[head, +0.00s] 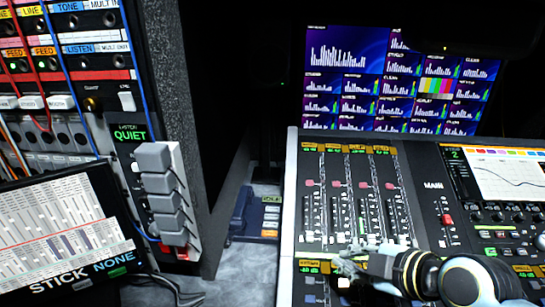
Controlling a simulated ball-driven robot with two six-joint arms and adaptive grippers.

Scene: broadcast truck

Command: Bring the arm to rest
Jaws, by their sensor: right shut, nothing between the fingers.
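My right arm comes in from the lower right. Its gripper (350,264) is shut with nothing in it, over the lower left part of the mixing console (292,200), just below the faders. I cannot tell whether its fingertips touch the console surface. My left gripper does not show clearly in this view.
A patch rack (65,75) with red and blue cables stands at the left. A tilted screen (65,235) and a stack of grey keys (160,190) are in front of it. A blue desk phone (258,215) lies between rack and console. Monitors (395,85) fill the back.

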